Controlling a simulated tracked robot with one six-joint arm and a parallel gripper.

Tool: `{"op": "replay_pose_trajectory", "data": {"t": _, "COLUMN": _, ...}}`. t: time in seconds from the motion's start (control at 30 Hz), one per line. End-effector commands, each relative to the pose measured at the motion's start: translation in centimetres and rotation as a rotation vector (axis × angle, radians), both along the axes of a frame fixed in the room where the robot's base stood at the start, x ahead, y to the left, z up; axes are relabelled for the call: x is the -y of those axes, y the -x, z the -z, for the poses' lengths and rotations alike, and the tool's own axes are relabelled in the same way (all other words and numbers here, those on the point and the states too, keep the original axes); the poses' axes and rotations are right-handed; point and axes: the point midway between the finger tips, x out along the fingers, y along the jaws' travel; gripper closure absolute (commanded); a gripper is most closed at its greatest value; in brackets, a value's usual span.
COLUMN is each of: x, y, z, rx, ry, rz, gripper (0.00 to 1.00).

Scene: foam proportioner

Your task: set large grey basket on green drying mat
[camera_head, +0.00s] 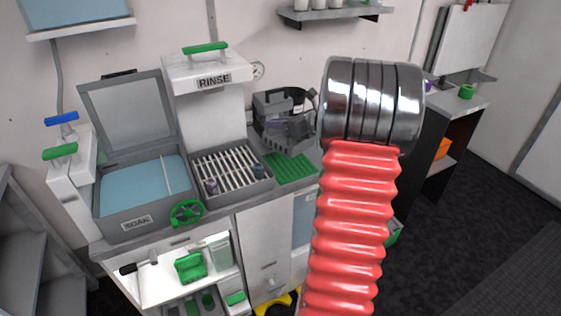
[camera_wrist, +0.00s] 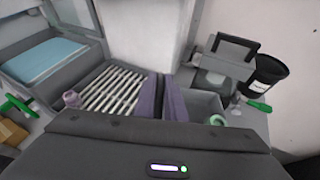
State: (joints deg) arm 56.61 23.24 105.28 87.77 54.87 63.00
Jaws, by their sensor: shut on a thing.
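My gripper (camera_wrist: 164,100) is shut on the wall of the large grey basket (camera_wrist: 205,104); its two purple-padded fingers straddle the near left side. The basket has a pale green ring-shaped item and a small grey item inside. In the head view my gripper (camera_head: 296,127) is at the back of the counter, and the basket is partly hidden by it. The green drying mat (camera_head: 292,168) lies on the counter in front of the basket, right of the slatted rinse bay, and looks bare. The mat cannot be made out in the wrist view, where my gripper body covers the foreground.
The slatted bay (camera_head: 230,169) holds small bottles at its edges. The soak basin (camera_head: 143,185) with raised lid is farther left. A black bucket (camera_wrist: 267,80) and a green-handled item (camera_wrist: 259,106) are right of the basket. The rinse unit (camera_head: 207,100) rises behind the slatted bay.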

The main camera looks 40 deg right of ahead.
Motion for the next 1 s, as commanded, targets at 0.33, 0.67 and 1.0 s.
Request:
{"op": "replay_pose_trajectory", "data": {"t": 0.33, "x": -0.52, "y": -0.49, "z": -0.03, "rx": 0.000, "ry": 0.002, "rz": -0.012, "gripper": 1.00}}
{"op": "replay_pose_trajectory", "data": {"t": 0.67, "x": -0.68, "y": -0.43, "z": -0.10, "rx": 0.006, "ry": 0.101, "rz": -0.023, "gripper": 1.00}}
{"op": "replay_pose_trajectory", "data": {"t": 1.0, "x": -0.67, "y": -0.41, "z": 0.12, "rx": 0.006, "ry": 0.107, "rz": -0.023, "gripper": 1.00}}
